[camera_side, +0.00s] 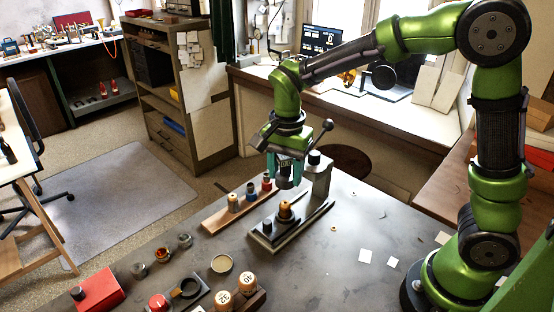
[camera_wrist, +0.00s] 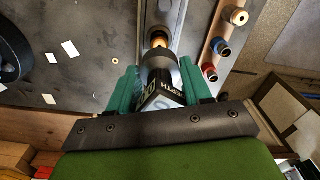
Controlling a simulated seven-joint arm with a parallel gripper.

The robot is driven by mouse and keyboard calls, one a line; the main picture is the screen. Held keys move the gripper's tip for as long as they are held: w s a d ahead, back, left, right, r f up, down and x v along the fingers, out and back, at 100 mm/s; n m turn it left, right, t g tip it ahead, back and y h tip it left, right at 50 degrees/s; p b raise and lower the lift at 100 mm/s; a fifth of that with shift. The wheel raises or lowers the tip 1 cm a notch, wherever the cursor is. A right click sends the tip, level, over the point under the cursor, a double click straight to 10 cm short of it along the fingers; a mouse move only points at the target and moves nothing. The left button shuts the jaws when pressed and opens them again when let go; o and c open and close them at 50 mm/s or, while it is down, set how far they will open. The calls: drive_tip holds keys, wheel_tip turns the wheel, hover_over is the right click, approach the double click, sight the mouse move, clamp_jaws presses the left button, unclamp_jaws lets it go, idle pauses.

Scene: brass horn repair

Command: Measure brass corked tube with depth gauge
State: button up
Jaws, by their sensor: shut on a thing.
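My gripper (camera_side: 285,168) has teal fingers and hangs above the stand at the middle of the bench. It is shut on the depth gauge, a dark cylinder with a lettered label, seen between the fingers in the wrist view (camera_wrist: 160,80). The brass corked tube (camera_side: 285,212) stands upright on the dark base of the metal stand (camera_side: 317,180), below the gauge. In the side view a gap shows between gauge and tube. In the wrist view the brass tube (camera_wrist: 158,40) shows just past the gauge's end, partly hidden by it.
A wooden strip (camera_side: 217,218) with brass, blue and red capped pieces lies left of the stand. Small round tins (camera_side: 184,241), a red box (camera_side: 97,291) and numbered cork-topped pieces (camera_side: 250,284) sit at the front. Paper squares (camera_side: 365,256) lie right, where the bench is mostly clear.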

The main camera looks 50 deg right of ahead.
drive_tip(key=shift+w+d+r, duration=0.2)
drive_tip(key=shift+d+r, duration=0.05)
drive_tip(key=shift+r, duration=0.15)
drive_tip(key=shift+s, duration=0.1)
drive_tip(key=shift+f, duration=0.1)
hover_over(285, 202)
drive_tip(key=shift+s+f, duration=0.1)
drive_tip(key=shift+f, duration=2.2)
drive_tip(key=shift+f, duration=1.85)
drive_tip(key=o, duration=1.6)
